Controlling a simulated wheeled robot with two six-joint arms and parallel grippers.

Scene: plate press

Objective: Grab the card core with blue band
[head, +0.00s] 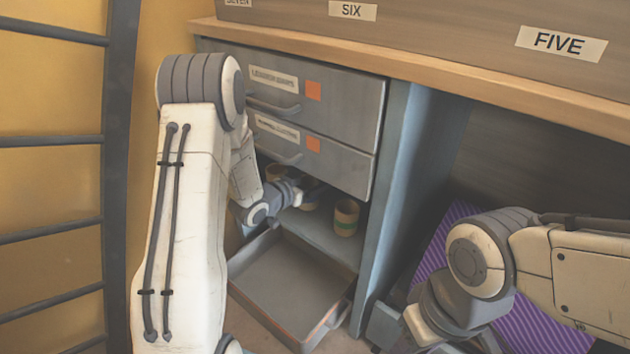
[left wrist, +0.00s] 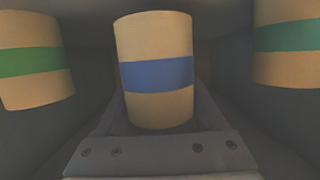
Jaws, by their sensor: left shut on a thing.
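The card core with blue band (left wrist: 155,40) stands upright in the middle of the left wrist view, between the fingers of my left gripper (left wrist: 155,115), which is shut on it. In the head view my left gripper (head: 297,194) reaches into the open shelf space below the drawers and hides much of what it holds. A core with a green band (left wrist: 30,60) is to the left in the left wrist view, and another green-banded core (left wrist: 290,38) is to the right. My right gripper (head: 392,322) is low in the head view; its fingertips are unclear.
Two closed grey drawers (head: 330,104) with orange squares are just above the shelf space. A green-banded core (head: 346,218) stands near the cabinet's blue-grey side panel (head: 408,170). An empty pulled-out tray (head: 285,280) lies below. A purple striped surface (head: 540,318) is at right.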

